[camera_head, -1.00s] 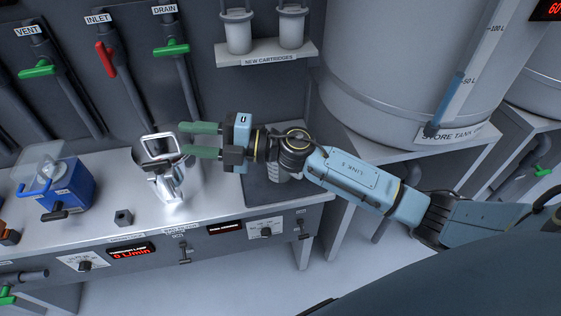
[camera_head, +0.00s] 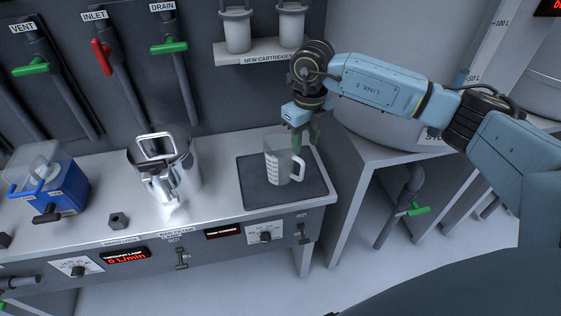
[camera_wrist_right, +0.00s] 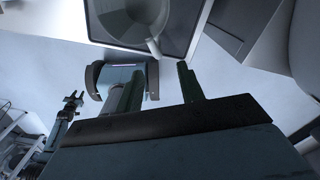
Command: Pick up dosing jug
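The dosing jug (camera_head: 279,163), a clear measuring jug with white marks, stands upright on a dark mat (camera_head: 260,198) at the right end of the bench, its handle toward the right. My right gripper (camera_head: 305,138) points down just behind and above the jug's handle side, apart from it as far as I can see. In the right wrist view, its two green fingers (camera_wrist_right: 160,82) are spread with nothing between them, and part of the jug (camera_wrist_right: 128,20) shows beyond them at the top. My left gripper is not seen in the head view.
A shiny metal pitcher (camera_head: 165,172) stands left of the mat. A blue box (camera_head: 62,190) with a clear lid is farther left. A cartridge shelf (camera_head: 262,52) is above the mat, and the store tank (camera_head: 400,40) stands close on the right.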

